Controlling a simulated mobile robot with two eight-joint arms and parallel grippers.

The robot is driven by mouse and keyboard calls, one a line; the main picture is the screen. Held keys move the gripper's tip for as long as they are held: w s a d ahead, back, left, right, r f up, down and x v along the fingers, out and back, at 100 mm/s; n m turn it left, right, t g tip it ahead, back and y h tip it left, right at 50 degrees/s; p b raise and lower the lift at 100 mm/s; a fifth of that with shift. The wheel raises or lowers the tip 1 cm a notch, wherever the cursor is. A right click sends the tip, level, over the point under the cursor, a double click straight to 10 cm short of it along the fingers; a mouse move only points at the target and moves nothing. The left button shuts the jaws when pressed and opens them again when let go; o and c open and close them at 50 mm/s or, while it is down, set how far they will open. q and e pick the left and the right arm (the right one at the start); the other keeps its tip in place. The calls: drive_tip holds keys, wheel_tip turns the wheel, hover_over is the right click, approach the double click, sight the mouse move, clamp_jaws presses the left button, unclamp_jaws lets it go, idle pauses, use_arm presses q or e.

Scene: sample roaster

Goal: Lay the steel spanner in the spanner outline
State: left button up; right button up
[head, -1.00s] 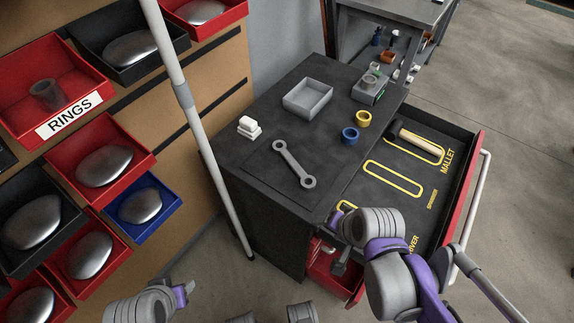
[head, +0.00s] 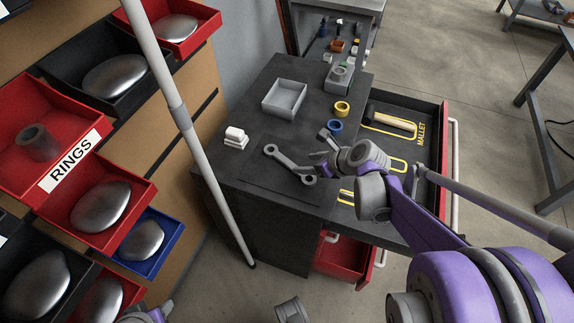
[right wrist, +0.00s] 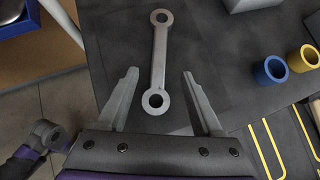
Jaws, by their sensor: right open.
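The steel spanner (head: 287,162) lies flat on the dark cabinet top, a ring at each end. In the right wrist view the spanner (right wrist: 159,52) runs up between the fingers, its near ring between them. My right gripper (head: 322,148) is open and empty, at the spanner's near end; in its wrist view the open fingers (right wrist: 160,75) stand on both sides, apart from it. The yellow spanner outline (head: 397,163) in the open drawer is partly hidden by my right arm. My left gripper (head: 155,314) is cut off at the bottom edge; its jaws are unclear.
The mallet (head: 392,123) lies in its drawer outline. A blue ring (head: 335,126), a yellow ring (head: 342,109), a grey tray (head: 284,99) and white blocks (head: 235,138) stand on the cabinet. A pole (head: 182,110) rises at its left, before shelf bins.

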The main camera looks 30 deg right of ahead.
sight(290, 163)
drive_tip(key=b+x, duration=0.1)
drive_tip(key=x, duration=0.6)
drive_tip(key=shift+w+a+f+b, duration=0.1)
drive_tip(key=shift+w+a+b, duration=0.1)
drive_tip(key=shift+b, duration=0.1)
clamp_jaws()
